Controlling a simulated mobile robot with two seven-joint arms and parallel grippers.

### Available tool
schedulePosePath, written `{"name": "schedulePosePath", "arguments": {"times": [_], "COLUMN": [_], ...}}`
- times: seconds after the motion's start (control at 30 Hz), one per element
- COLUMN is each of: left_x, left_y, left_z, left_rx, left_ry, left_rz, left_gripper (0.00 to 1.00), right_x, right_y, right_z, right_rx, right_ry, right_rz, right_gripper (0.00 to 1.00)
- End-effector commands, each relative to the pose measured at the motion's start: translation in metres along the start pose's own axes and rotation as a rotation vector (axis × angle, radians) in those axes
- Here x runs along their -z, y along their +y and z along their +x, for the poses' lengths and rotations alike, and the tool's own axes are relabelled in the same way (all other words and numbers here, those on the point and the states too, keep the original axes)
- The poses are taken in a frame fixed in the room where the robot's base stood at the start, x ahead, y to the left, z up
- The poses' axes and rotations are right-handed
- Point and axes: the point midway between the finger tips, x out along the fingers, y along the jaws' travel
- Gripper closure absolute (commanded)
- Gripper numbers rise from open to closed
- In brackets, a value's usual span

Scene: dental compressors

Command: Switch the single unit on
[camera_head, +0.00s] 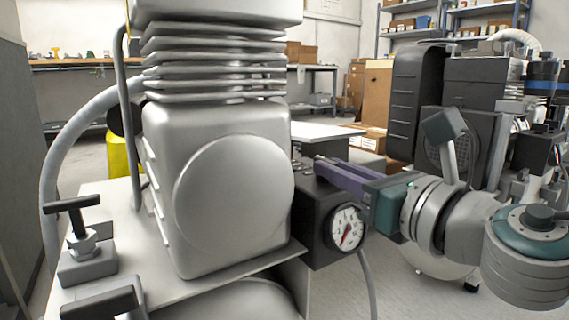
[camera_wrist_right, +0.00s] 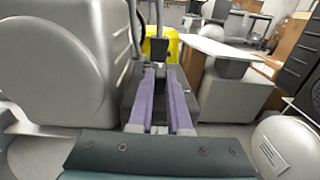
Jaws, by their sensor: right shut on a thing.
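The single unit is a grey compressor (camera_head: 215,180) with a finned top and a round cover, at the left of the head view. A black control box (camera_head: 322,232) with a white dial gauge (camera_head: 346,229) and a red needle is fixed at its right side. My right gripper (camera_head: 320,164) reaches in from the right with purple fingers over the top of this box. In the wrist view its fingertips (camera_wrist_right: 161,72) are close together at a small dark part on the box (camera_wrist_right: 128,100). The switch itself is mostly hidden by the fingers. My left gripper is not in view.
A T-handled valve (camera_head: 76,225) stands on the unit's pale plate at the lower left. A grey hose (camera_head: 52,165) curves beside the unit. Another dark compressor (camera_head: 455,140) stands behind my right arm. A white table (camera_head: 325,131), shelves and boxes are further back.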

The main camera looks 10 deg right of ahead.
Motion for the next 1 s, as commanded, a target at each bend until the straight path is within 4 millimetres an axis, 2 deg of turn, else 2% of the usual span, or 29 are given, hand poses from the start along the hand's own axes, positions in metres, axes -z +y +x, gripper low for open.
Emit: {"name": "schedulePosePath", "arguments": {"times": [0.2,0.43,0.63,1.0], "left_x": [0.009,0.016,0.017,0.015], "left_y": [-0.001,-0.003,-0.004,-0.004], "left_z": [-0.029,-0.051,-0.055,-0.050], "left_rx": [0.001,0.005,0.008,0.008], "left_ry": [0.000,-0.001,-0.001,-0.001], "left_rz": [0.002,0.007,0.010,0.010], "left_gripper": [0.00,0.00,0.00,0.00], "right_x": [-0.005,-0.003,0.000,0.002], "right_y": [0.005,0.010,0.013,0.017], "right_z": [0.000,0.001,0.003,0.006], "right_rx": [0.119,0.311,0.478,0.694], "right_ry": [0.006,0.008,0.006,0.005], "right_rz": [0.007,0.007,0.005,0.002], "right_gripper": [1.00,1.00,1.00,1.00]}}
